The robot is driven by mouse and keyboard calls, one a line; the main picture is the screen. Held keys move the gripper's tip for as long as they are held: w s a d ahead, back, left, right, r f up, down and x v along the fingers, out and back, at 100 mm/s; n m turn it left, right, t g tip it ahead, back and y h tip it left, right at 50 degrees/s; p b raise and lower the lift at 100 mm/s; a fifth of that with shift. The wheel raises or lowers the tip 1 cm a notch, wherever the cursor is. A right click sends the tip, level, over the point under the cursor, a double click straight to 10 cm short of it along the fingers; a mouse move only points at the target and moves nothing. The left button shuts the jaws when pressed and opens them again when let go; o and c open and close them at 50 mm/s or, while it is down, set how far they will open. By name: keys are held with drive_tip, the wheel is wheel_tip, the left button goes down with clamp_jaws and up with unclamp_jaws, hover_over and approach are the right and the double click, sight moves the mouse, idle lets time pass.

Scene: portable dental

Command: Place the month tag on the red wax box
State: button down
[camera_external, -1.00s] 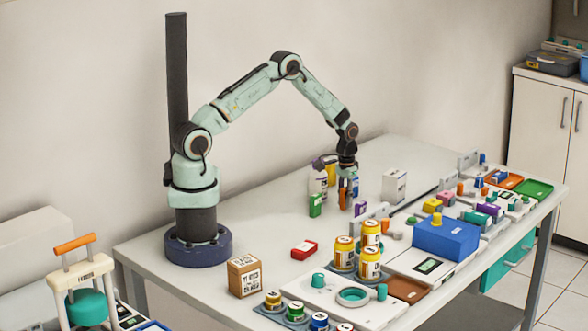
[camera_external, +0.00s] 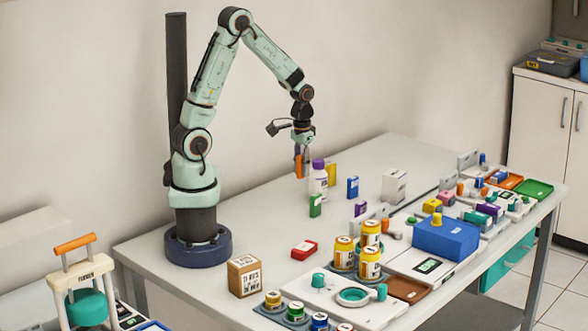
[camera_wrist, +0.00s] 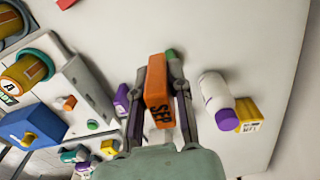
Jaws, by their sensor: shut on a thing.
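My gripper (camera_external: 302,160) is shut on an orange month tag (camera_external: 299,167) and holds it above the table, up and left of the white bottle with the purple cap. In the wrist view the tag (camera_wrist: 157,92) sits between my two fingers (camera_wrist: 160,85) and shows dark letters that look like SEP. The red wax box (camera_external: 304,249) lies flat on the table, nearer the camera than my gripper, with a pale label on top. A red piece, likely this box, shows at the top edge of the wrist view (camera_wrist: 66,3).
Beneath and beside my gripper stand a white bottle (camera_external: 318,182), a green block (camera_external: 315,205), a yellow box (camera_external: 331,174) and a blue block (camera_external: 352,187). A cardboard box (camera_external: 243,276) stands left of the red box. Yellow jars (camera_external: 344,253) stand to its right. Table around the red box is clear.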

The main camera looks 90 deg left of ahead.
drive_tip(key=shift+w+n, duration=0.1)
drive_tip(key=shift+n, duration=0.7)
drive_tip(key=shift+f+n, duration=0.2)
drive_tip(key=shift+n, duration=0.4)
drive_tip(key=d+f+n, duration=0.1)
drive_tip(key=d+n, duration=0.1)
drive_tip(key=d, duration=0.4)
drive_tip(key=m, duration=0.4)
hover_over(304, 247)
drive_tip(key=f, duration=0.1)
wheel_tip(304, 247, down, 8)
drive_tip(key=shift+a, duration=0.1)
drive_tip(key=shift+f, duration=0.1)
drive_tip(key=c, duration=1.1)
unclamp_jaws()
drive_tip(key=shift+f, duration=0.1)
drive_tip(key=shift+o, duration=0.2)
